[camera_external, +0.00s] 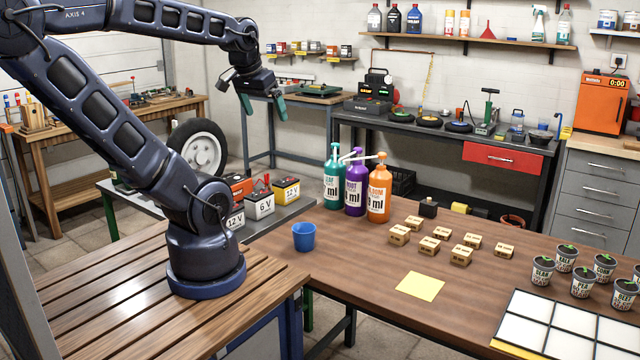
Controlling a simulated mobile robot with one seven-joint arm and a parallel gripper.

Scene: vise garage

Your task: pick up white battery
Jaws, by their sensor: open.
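A white battery (260,207) marked 6 V, with a dark top, stands upright on the low grey bench behind my arm's base. A yellow battery (287,190) stands to its right and an orange-red one (240,187) to its left and behind. Another battery (234,219) marked 12 V, with a pale front, is at its front left, partly hidden by my arm. My gripper (264,106) is open and empty, with green fingers, high above the batteries and apart from them.
Three pump bottles, green (333,178), purple (355,185) and orange (378,190), stand right of the batteries on the brown table. A blue cup (304,236) stands at that table's left end. A wheel (199,147) is behind the bench. The air around my gripper looks clear.

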